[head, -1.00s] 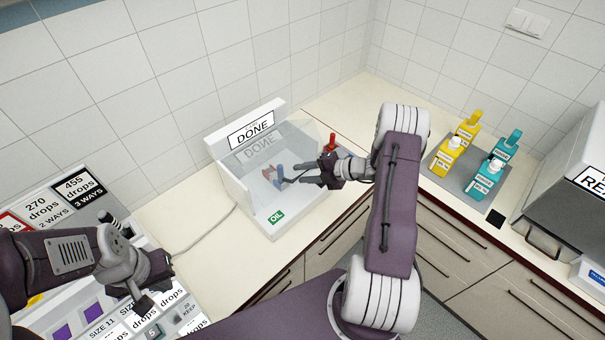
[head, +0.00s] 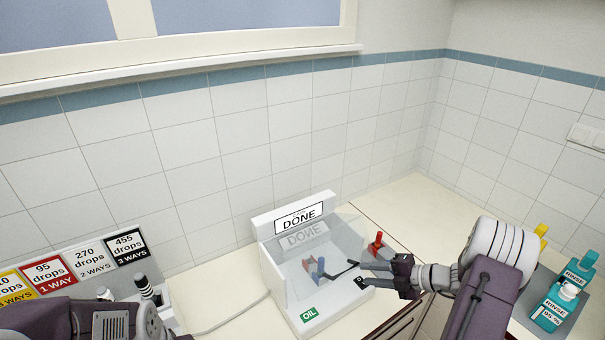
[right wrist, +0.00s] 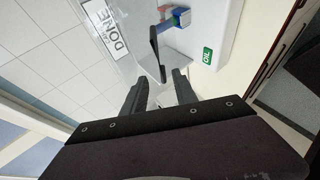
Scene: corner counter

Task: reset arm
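My right gripper (head: 357,273) reaches in from the right, at the right side of the white DONE box (head: 277,262). The box has a clear cover and a green OIL label (head: 309,314). Inside are a blue part (head: 320,267) and a reddish part, blurred by the cover. A dark slender piece lies ahead of the fingers; I cannot tell what it belongs to. My left arm shows at the lower left, but its gripper is outside the picture.
A red-topped object (head: 376,243) stands right behind the box. Drop-count signs (head: 88,259) stand at the left. A cable runs along the counter. The tiled wall closes off the back.

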